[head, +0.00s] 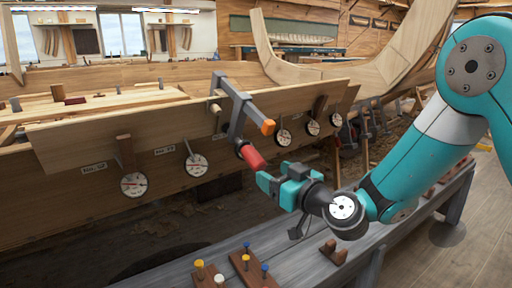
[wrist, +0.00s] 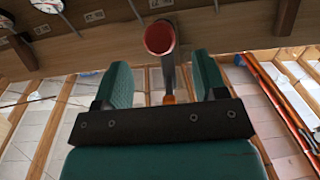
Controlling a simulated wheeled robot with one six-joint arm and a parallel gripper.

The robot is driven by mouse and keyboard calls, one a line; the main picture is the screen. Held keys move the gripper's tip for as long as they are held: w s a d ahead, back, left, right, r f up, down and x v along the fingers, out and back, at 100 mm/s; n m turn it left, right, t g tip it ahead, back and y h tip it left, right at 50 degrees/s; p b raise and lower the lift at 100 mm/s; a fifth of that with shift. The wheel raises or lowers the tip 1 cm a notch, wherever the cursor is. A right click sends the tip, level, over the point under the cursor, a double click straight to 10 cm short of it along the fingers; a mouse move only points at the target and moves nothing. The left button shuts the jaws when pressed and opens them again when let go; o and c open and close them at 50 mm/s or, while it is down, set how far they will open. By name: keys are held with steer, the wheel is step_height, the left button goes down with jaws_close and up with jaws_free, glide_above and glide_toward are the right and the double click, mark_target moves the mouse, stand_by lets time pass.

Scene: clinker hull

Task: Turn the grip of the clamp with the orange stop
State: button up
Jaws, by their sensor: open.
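The clamp (head: 236,105) is a grey metal bar clamp hooked over the top edge of the hull plank. Its orange stop (head: 267,127) is at the end of the bar, and its red grip (head: 253,158) hangs below, tilted. My gripper (head: 268,182) is just below and right of the red grip, open and empty. In the wrist view the round end of the red grip (wrist: 160,37) shows ahead, between and beyond the two teal fingers of my gripper (wrist: 162,85). A small orange part (wrist: 169,99) shows behind the gripper's crossbar.
Several round dial gauges hang along the plank, one left of the clamp (head: 196,165) and one right of it (head: 283,137). A grey bench (head: 185,270) below holds wooden blocks with blue and yellow pegs. Open space lies under the plank.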

mark_target(262, 167)
steer(key=p+x, duration=0.3)
steer(key=x, duration=0.4)
steer(key=shift+w+a, duration=0.15)
steer(key=shift+w, duration=0.1)
steer(key=c, duration=0.9)
